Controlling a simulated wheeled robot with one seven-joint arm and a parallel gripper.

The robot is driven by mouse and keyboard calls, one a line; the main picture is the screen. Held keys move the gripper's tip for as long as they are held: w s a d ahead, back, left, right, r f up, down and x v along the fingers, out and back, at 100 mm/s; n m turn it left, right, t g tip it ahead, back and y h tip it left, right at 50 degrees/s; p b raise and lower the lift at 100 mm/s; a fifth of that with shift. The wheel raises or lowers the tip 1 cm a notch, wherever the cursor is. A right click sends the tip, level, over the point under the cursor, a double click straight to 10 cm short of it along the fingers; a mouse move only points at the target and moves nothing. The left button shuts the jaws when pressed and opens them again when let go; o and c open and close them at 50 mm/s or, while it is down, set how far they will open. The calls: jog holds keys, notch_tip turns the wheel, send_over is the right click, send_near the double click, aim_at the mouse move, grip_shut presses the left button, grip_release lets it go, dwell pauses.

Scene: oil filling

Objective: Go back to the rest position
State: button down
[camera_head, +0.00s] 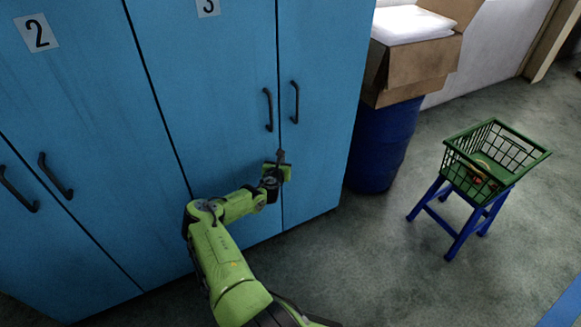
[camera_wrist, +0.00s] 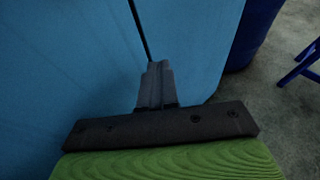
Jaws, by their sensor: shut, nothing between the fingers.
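My gripper (camera_head: 281,156) is at the end of the green arm, in front of the blue cabinet (camera_head: 225,100) with the number 3. It is just below the black door handles (camera_head: 268,110) and shut with nothing in it. In the wrist view my gripper (camera_wrist: 157,75) shows its fingers together, pointing at the seam between two blue door panels (camera_wrist: 75,75). I cannot tell whether the fingertips touch the door. The doors around it look closed.
A blue drum (camera_head: 382,145) with an open cardboard box (camera_head: 418,68) on it stands right of the cabinet. Farther right, a green basket (camera_head: 545,153) with something in it sits on a blue stool (camera_head: 463,238). The floor between is clear.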

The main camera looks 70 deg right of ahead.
jog(key=s+a+r+p, duration=0.1)
jog(key=s+a+r, duration=0.1)
jog(key=s+a, duration=0.2)
jog(key=shift+s+p, duration=0.3)
jog(key=shift+s, duration=0.05)
